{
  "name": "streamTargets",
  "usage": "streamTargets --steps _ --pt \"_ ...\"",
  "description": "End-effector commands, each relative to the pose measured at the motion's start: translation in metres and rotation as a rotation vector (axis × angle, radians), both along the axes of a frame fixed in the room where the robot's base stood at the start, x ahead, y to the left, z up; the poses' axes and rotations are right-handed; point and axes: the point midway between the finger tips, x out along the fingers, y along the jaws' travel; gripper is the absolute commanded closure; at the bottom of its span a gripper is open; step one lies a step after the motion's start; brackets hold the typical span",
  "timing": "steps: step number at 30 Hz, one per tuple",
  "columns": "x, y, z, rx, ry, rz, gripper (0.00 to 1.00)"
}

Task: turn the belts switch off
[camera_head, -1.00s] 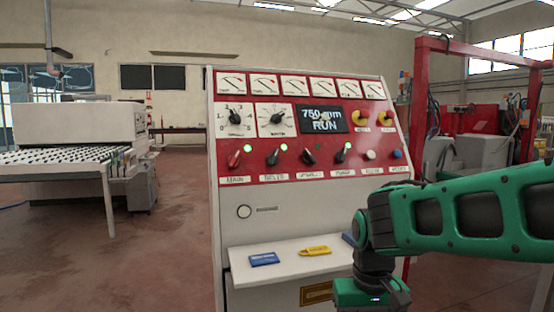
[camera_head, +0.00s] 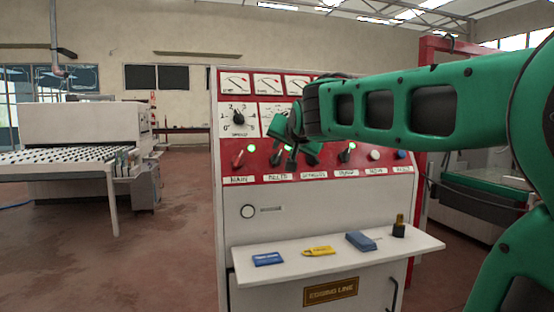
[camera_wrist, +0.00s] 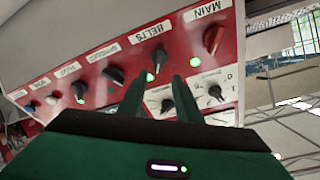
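The belts switch (camera_wrist: 160,58) is a black knob on the red control panel, under the BELTS label in the upside-down wrist view. Its green lamp (camera_wrist: 150,77) is lit. In the head view the belts switch (camera_head: 275,158) shows just left of my gripper's dark fingers. My gripper (camera_wrist: 161,79) is open. Its two fingers are apart, with the knob showing beyond and between their tips; I cannot tell whether they touch it. In the head view my arm covers the belts dial, the display and much of the panel's upper right.
The main switch (camera_wrist: 212,38) sits beside the belts switch, its lamp lit. Other knobs (camera_wrist: 114,75) continue on the other side. Below, a white shelf (camera_head: 290,274) holds a blue item (camera_head: 268,259), a yellow item (camera_head: 318,251) and others. A glass conveyor (camera_head: 60,160) stands at left.

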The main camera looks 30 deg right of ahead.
Motion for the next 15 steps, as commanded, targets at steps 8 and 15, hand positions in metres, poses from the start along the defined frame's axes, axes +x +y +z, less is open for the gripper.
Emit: streamTargets --steps 8,15 --pt "0.035 -0.016 -0.016 0.001 0.005 -0.003 0.69" --pt "0.068 -0.030 -0.029 0.000 0.005 -0.004 0.69"
